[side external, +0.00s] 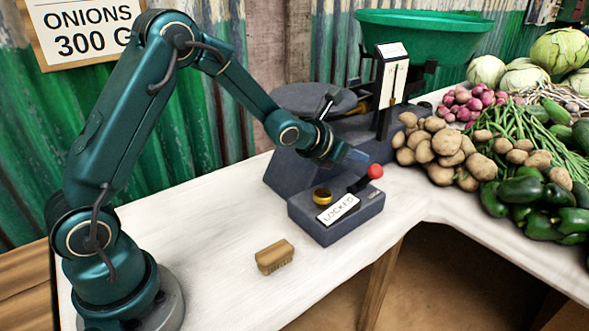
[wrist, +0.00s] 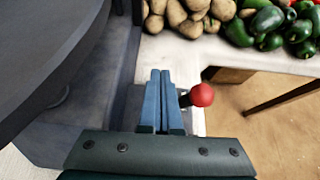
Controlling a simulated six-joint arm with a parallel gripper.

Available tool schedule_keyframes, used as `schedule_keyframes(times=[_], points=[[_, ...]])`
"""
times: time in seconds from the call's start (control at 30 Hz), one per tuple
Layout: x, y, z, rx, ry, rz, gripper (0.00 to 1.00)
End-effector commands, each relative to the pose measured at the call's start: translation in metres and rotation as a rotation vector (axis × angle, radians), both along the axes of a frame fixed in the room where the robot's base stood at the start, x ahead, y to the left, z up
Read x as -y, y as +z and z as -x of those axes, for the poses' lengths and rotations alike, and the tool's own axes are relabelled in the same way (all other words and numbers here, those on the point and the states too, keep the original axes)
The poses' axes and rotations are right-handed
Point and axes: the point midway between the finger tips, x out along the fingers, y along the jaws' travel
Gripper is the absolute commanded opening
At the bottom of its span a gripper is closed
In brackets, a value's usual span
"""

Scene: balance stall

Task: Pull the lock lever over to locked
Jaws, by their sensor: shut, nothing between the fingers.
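The lock lever (side external: 358,185) is a dark bar with a red ball knob (side external: 375,171) on the low grey base of the scale. It leans up toward the back right of that base. A white plate reading LOCKED (side external: 338,209) sits at the base's front. My gripper (side external: 354,162) is just left of the knob, shut and empty. In the wrist view, the blue fingers (wrist: 160,78) are together and the red knob (wrist: 202,95) is to their right. A small gap shows between finger and knob; part of the lever bar is hidden behind the fingers.
A wooden block (side external: 274,257) lies on the white counter (side external: 215,235). Potatoes (side external: 437,150) and green peppers (side external: 530,205) are piled at right. The scale's round plate (side external: 305,97) and green pan (side external: 420,35) rise behind.

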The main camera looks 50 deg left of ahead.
Motion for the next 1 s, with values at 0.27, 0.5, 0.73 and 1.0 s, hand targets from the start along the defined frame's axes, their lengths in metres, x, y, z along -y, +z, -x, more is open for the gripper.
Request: schedule_keyframes(times=[0.27,0.5,0.73,1.0], points=[[0.000,0.000,0.000,0.000,0.000,0.000,0.00],[-0.001,0.003,0.004,0.001,0.001,0.000,0.00],[-0.004,0.012,0.018,0.001,0.001,0.000,0.00],[-0.008,0.023,0.036,0.002,0.001,-0.001,0.00]])
